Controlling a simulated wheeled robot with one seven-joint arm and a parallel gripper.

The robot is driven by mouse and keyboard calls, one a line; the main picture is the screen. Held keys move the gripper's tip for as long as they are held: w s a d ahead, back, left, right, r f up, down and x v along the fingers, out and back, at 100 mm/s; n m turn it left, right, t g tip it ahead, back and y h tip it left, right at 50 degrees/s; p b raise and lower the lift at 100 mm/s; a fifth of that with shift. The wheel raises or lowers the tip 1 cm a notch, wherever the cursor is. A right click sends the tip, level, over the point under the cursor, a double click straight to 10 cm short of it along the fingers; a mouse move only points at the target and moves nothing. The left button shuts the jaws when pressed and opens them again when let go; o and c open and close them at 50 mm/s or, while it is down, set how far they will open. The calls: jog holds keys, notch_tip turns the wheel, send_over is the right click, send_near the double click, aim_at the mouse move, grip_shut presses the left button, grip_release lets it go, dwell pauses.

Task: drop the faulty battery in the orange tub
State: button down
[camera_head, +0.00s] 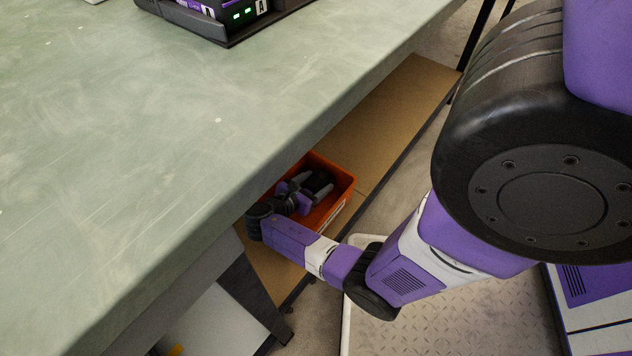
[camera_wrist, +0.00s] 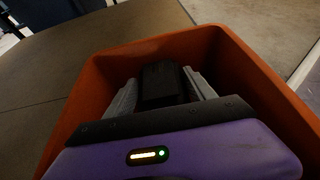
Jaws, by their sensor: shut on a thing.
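The orange tub (camera_head: 345,184) sits on the brown lower shelf beneath the bench edge. It also shows in the wrist view, where its orange walls (camera_wrist: 222,58) surround my gripper. My gripper (camera_head: 311,188) reaches down into the tub's opening. In the wrist view, my gripper (camera_wrist: 161,76) has its two grey fingers shut on a dark block, the battery (camera_wrist: 160,88). The battery is inside the tub's walls. Whether it touches the tub's floor I cannot tell. In the head view my gripper and wrist partly cover the tub and battery.
The green bench top (camera_head: 150,130) overhangs the lower shelf (camera_head: 385,115), which is bare beyond the tub. A dark charger (camera_head: 228,27) with a purple unit, green lights and an "A" label stands on the bench at the top. A dark bench leg (camera_head: 255,298) stands near my wrist.

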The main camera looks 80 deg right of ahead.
jog(key=shift+f, duration=0.2)
jog(key=shift+c, duration=1.6)
grip_release()
jog(key=shift+r, duration=0.35)
jog(key=p+v, duration=0.5)
jog(key=v, duration=0.7)
jog(key=shift+r, duration=0.25)
